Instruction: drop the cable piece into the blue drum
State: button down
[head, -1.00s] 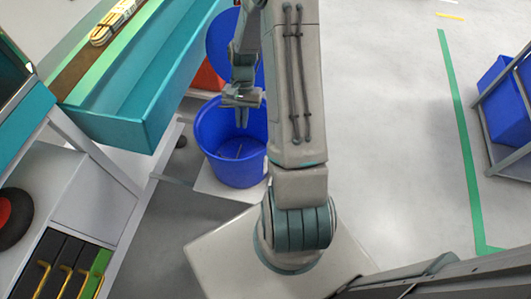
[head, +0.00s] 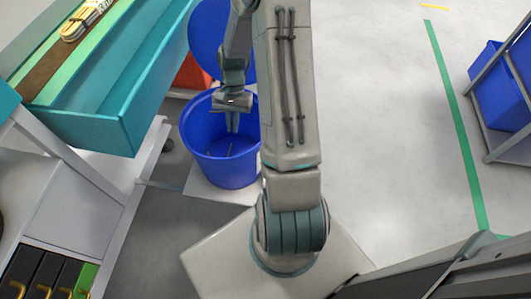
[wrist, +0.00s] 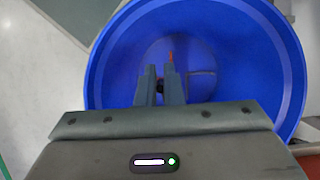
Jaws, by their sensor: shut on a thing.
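The blue drum (head: 222,176) stands open-topped left of my arm in the head view. Its round wall and rim fill much of the wrist view (wrist: 276,65). My gripper (head: 232,130) points down over the drum's mouth, its fingertips within the rim as seen. In the wrist view my gripper (wrist: 160,84) has its fingers close together around something small and dark, which I take as the cable piece (wrist: 160,81). It is mostly hidden by the fingers. A thin orange tip shows just beyond the fingers; whether it belongs to the piece I cannot tell.
A teal-sided bench (head: 95,135) with a coiled cable (head: 82,22) stands at the left. Blue bins on a rack (head: 500,88) stand at the right. The floor between is clear.

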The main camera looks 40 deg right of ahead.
jog(key=c, duration=1.5)
grip_release()
jog(key=shift+r, duration=0.15)
jog(key=p+v, duration=0.3)
jog(key=v, duration=1)
jog(key=shift+w+d+r+p, duration=0.15)
jog(key=shift+r+p, duration=0.15)
jog(key=shift+p, duration=0.05)
